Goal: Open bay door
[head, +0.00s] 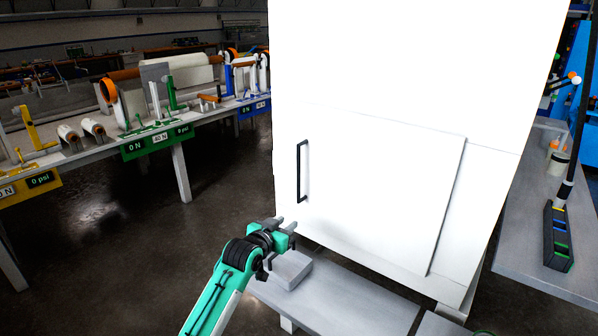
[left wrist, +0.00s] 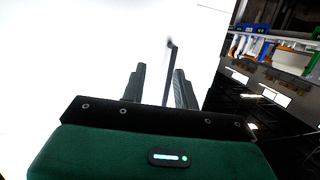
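The bay door (head: 375,185) is a white panel on the front of a large white cabinet, and it looks shut. Its black upright handle (head: 300,171) is near the door's left edge. In the left wrist view, the handle (left wrist: 169,70) shows between the two open fingers (left wrist: 159,88), nearer the right one. It appears beyond the fingertips; I see no contact. My right gripper is not in view.
A grey bench (head: 345,300) with a grey block (head: 288,270) lies below the door. A bench with several gauged test rigs (head: 155,140) stands at the left. Another table (head: 530,230) with a dark stand (head: 558,238) is at the right. The floor left of the cabinet is clear.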

